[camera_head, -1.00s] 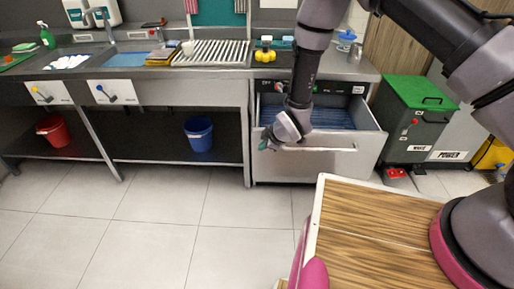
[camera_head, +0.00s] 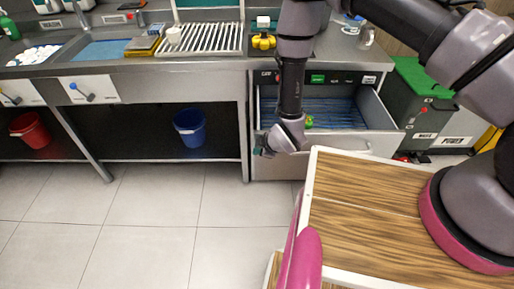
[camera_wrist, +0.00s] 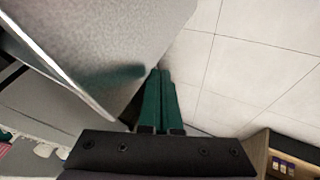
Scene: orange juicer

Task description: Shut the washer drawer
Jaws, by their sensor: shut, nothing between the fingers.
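The washer drawer (camera_head: 386,137) is pulled open below the counter, with a steel front and a blue ribbed rack (camera_head: 340,113) inside. A small green item (camera_head: 308,122) shows in it, partly hidden by my arm. My gripper (camera_head: 262,152) is at the left end of the drawer front. In the wrist view my gripper's green fingers (camera_wrist: 161,98) are together and empty, close to a grey metal panel (camera_wrist: 120,45) that looks like the drawer front. I cannot tell whether they touch it. My wooden-topped base hides the drawer's lower right part.
A green-lidded bin (camera_head: 418,100) stands right of the drawer. A blue bucket (camera_head: 190,127) and a red bucket (camera_head: 31,130) sit on the shelf under the counter (camera_head: 150,65). The tiled floor (camera_head: 150,220) in front is clear.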

